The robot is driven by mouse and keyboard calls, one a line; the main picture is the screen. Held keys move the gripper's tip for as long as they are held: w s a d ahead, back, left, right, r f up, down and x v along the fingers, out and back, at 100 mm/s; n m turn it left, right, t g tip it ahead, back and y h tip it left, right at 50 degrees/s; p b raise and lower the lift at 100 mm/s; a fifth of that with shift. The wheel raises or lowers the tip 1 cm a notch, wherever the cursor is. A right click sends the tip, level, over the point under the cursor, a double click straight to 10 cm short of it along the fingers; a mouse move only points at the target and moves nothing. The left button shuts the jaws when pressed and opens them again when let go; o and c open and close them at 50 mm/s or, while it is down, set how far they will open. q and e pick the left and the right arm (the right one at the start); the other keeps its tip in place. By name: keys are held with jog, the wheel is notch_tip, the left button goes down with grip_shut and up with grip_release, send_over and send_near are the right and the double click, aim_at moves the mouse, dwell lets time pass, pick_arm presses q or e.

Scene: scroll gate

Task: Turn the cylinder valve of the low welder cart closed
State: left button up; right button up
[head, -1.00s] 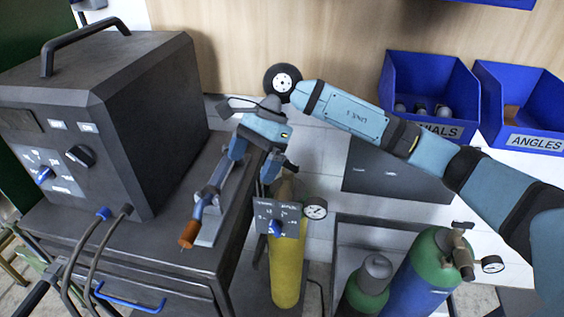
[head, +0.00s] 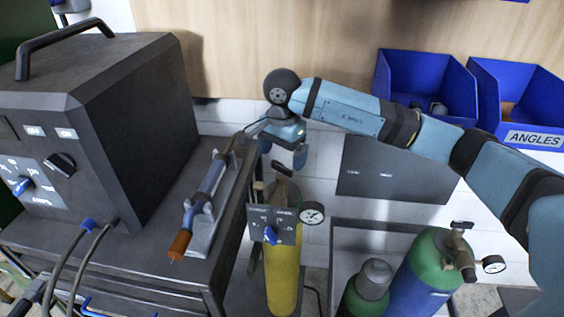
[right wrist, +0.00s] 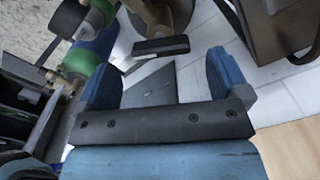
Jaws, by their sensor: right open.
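The welder cart (head: 130,275) carries a dark grey welder (head: 125,120) at the left of the head view. A yellow gas cylinder (head: 283,275) stands upright at the cart's right side. Its dark valve handle (head: 282,169) is at the top, partly hidden by my gripper. My right gripper (head: 283,153) is open and empty, just above this valve, fingers pointing down. In the right wrist view the open fingers (right wrist: 165,78) frame a dark flat bar (right wrist: 160,45) beyond them; I cannot tell for sure that it is the handle. My left gripper is out of view.
A gauge (head: 312,213) and a small panel with a blue knob (head: 271,235) sit by the yellow cylinder. A torch (head: 207,195) lies on the cart top. Green-topped cylinders (head: 438,250) stand at the right. Blue bins (head: 425,85) are at the back.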

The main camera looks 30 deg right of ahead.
aim_at(282, 165)
jog(key=shift+f, duration=1.5)
jog(key=shift+c, duration=0.2)
jog(key=c, duration=0.9)
